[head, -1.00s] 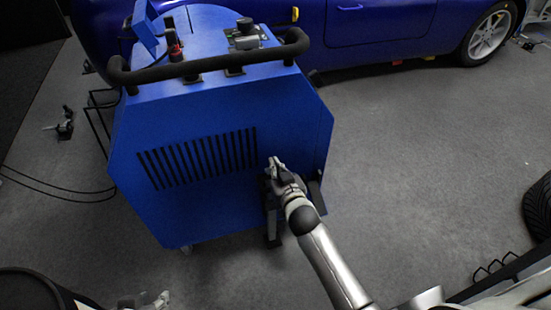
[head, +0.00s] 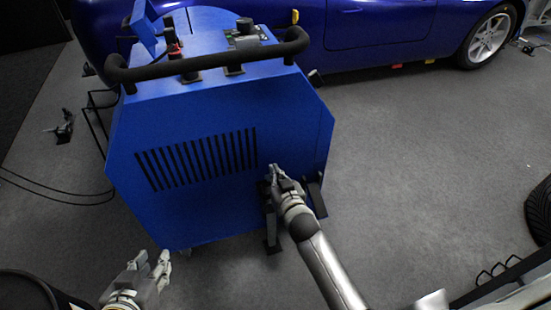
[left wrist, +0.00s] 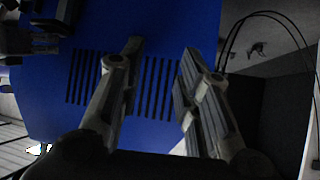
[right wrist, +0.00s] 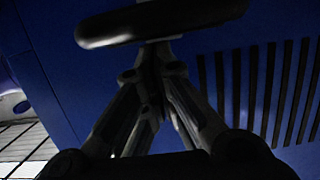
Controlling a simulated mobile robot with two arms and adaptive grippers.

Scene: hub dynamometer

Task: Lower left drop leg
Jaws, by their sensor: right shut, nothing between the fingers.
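The blue dynamometer cabinet (head: 215,205) stands in the middle of the head view, its slotted panel facing me. Dark leg parts show at its lower right: an upright piece (head: 272,232) and a slanted piece (head: 317,197). I cannot tell which is the left drop leg. My right gripper (head: 273,172) is shut and empty against or just before the panel, above the upright piece. In the right wrist view, a dark rounded bar (right wrist: 160,22) lies just beyond its closed fingers (right wrist: 152,60). My left gripper (head: 155,258) is open and empty near the cabinet's lower left corner; its fingers (left wrist: 160,65) are apart.
A black handlebar (head: 205,62) runs across the cabinet's top. A blue car (head: 390,35) stands behind. Cables (head: 60,190) lie on the floor at left. A tyre (head: 538,210) is at the right edge. The grey floor right of the cabinet is clear.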

